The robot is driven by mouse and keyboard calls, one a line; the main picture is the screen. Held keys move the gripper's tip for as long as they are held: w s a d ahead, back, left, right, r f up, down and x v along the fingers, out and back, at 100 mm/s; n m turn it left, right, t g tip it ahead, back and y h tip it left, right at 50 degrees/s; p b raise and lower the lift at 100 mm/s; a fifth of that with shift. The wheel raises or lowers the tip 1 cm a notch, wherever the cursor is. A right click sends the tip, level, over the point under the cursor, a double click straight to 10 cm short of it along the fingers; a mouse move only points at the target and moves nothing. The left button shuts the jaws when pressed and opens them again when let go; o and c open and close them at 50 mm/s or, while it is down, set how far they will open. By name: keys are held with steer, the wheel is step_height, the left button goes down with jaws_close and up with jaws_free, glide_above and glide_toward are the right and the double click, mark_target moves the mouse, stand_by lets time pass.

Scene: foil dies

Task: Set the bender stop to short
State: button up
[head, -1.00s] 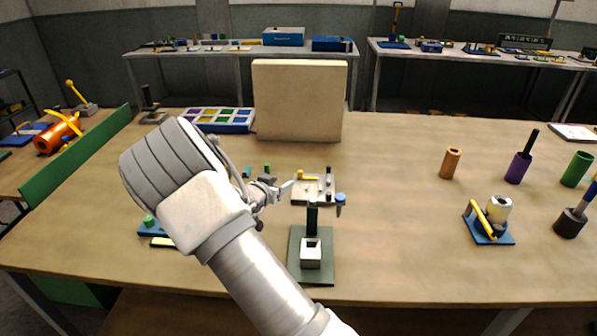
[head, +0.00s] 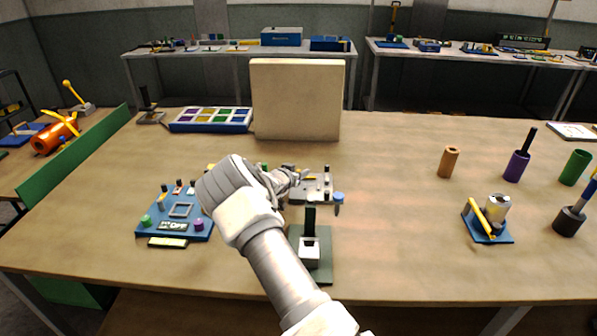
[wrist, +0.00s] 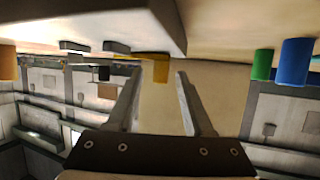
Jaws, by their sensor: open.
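The bender (head: 318,193) is a small light grey plate with dark posts, a blue knob (head: 338,196) at its right and a yellow piece (head: 310,178) near its back left. My gripper (head: 304,174) is at the left of the plate, close to the yellow piece. In the wrist view my gripper (wrist: 159,74) is open, and a yellow tab (wrist: 160,66) shows between or just beyond its fingertips; contact cannot be told. A grey slab (wrist: 100,18) spans the top of that view. The stop's marks are too small to read.
A dark green stand with a metal block (head: 310,250) is in front of the bender. A blue panel (head: 165,222) lies left, partly behind my arm. A large beige block (head: 297,98) stands behind. The table right of the bender is clear up to an orange cylinder (head: 449,162).

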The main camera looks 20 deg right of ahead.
steer(key=shift+w+d+f, duration=0.15)
steer(key=shift+w+d, duration=0.05)
steer(key=shift+w, duration=0.05)
jaws_close()
stand_by(1.4)
